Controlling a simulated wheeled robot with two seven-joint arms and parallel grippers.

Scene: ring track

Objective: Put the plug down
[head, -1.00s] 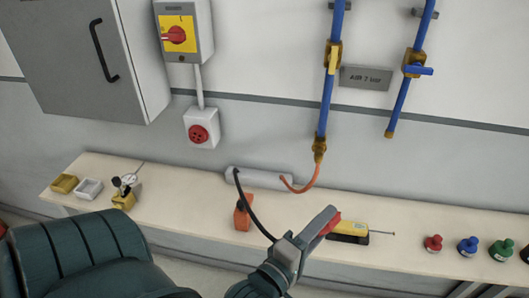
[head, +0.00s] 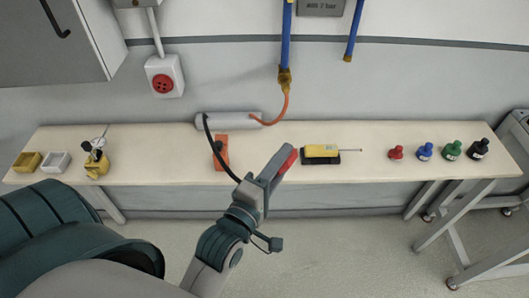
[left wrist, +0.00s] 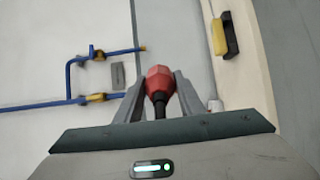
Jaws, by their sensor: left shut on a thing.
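The red plug (head: 288,161) is held at the tip of my left gripper (head: 276,166), above or in front of the bench's front part. The left wrist view shows the red plug (left wrist: 158,80) between the two fingers of my left gripper (left wrist: 159,88), its black end towards the palm. A black cable (head: 214,150) runs from the grey cylinder (head: 213,120) at the wall down to my gripper. The red wall socket (head: 163,83) is empty. My right gripper is not in view.
The pale bench (head: 360,170) carries an orange block (head: 221,155), a yellow tool on a black base (head: 321,152), several coloured bottles (head: 425,151) at right, and small trays (head: 56,162) at left. Bare bench lies between the yellow tool and the bottles.

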